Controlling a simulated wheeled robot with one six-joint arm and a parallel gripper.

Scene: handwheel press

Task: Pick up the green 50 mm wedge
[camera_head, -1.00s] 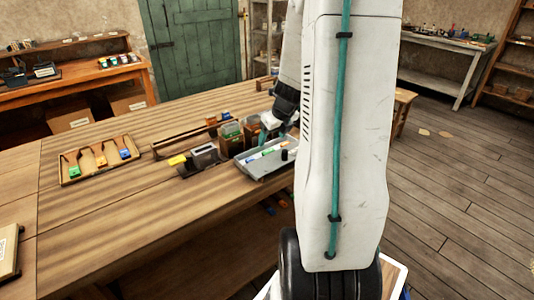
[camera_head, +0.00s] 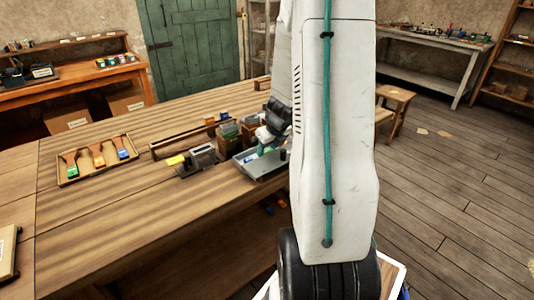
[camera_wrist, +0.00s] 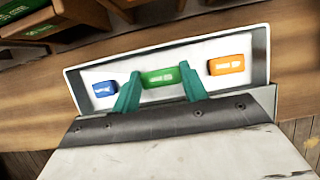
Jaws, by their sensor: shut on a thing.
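The green wedge (camera_wrist: 160,77) sits between the two teal fingers of my gripper (camera_wrist: 158,88) in the wrist view, and the fingers are shut on it. It is over the grey tray (camera_wrist: 262,42), between a blue wedge (camera_wrist: 104,89) on the left and an orange wedge (camera_wrist: 227,65) on the right. I cannot tell whether the green wedge touches the tray floor. In the head view my gripper (camera_head: 263,147) is at the grey tray (camera_head: 262,172) on the bench, and the held wedge is hard to make out.
A wooden tray (camera_head: 66,178) with several coloured pieces lies at the bench's left. A grey device (camera_head: 198,160) with a yellow part stands left of the grey tray. Small boxes (camera_head: 230,137) stand just behind the tray. The bench front is clear.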

